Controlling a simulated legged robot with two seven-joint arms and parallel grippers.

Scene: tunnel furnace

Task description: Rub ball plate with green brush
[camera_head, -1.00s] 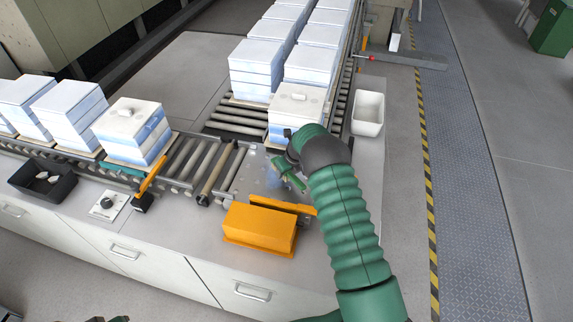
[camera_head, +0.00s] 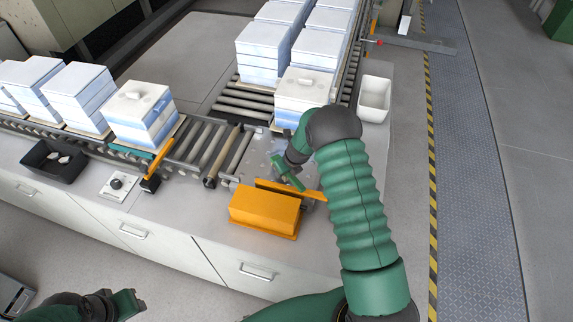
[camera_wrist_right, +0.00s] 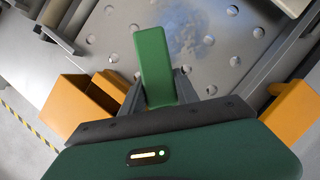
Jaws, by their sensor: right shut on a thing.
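The ball plate (camera_head: 258,163) is a grey metal surface at the end of the roller line. In the right wrist view the plate (camera_wrist_right: 110,35) shows rows of round balls and a bluish smudge (camera_wrist_right: 185,35). My right gripper (camera_wrist_right: 158,92) is shut on the green brush (camera_wrist_right: 153,62), whose block sticks out over the plate near the smudge. In the head view the brush (camera_head: 286,172) is over the plate, partly hidden by my right arm. I cannot tell whether it touches. My left gripper (camera_head: 127,303) is low at the left, away from the plate; its jaws are unclear.
An orange box (camera_head: 264,213) stands in front of the plate, with an orange strip (camera_head: 285,190) behind it. White block stacks (camera_head: 140,115) sit on the rollers. A white bin (camera_head: 374,98) is at the right, a black tray (camera_head: 52,161) at the left.

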